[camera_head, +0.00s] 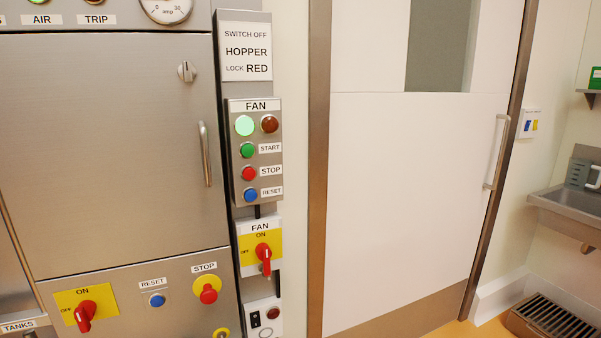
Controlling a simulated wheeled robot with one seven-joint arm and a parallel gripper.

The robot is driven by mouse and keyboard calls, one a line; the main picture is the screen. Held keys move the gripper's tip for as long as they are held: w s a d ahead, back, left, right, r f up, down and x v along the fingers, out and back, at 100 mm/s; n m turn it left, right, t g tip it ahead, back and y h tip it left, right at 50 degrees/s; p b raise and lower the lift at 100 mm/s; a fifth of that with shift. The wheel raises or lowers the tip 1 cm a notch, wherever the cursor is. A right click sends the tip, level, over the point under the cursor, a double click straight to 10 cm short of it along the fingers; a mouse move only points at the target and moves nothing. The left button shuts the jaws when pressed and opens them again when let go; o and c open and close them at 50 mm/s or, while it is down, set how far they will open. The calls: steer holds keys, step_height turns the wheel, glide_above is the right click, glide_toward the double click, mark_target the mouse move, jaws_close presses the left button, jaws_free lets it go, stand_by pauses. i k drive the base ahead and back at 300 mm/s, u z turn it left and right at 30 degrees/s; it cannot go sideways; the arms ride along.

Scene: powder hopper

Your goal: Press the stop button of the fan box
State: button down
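The fan box (257,105) is a grey panel labelled FAN, mounted on a narrow strip right of the steel cabinet. Its red stop button (249,174) sits between the green start button (248,150) above and the blue reset button (250,195) below. At its top, a pale green lamp (244,125) looks lit and a dark red lamp (269,124) looks unlit. Nothing covers the stop button. My gripper is not in view.
Below the box is a yellow FAN switch with a red handle (263,252). The cabinet has its own red stop knob (208,291), blue reset button (157,300) and red rotary switch (85,314). A white door (410,190) and a sink (570,205) are to the right.

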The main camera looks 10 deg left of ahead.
mark_target(249, 174)
steer(key=z, duration=1.1)
steer(key=k, duration=1.55)
steer(key=u, duration=0.95)
steer(key=i, duration=1)
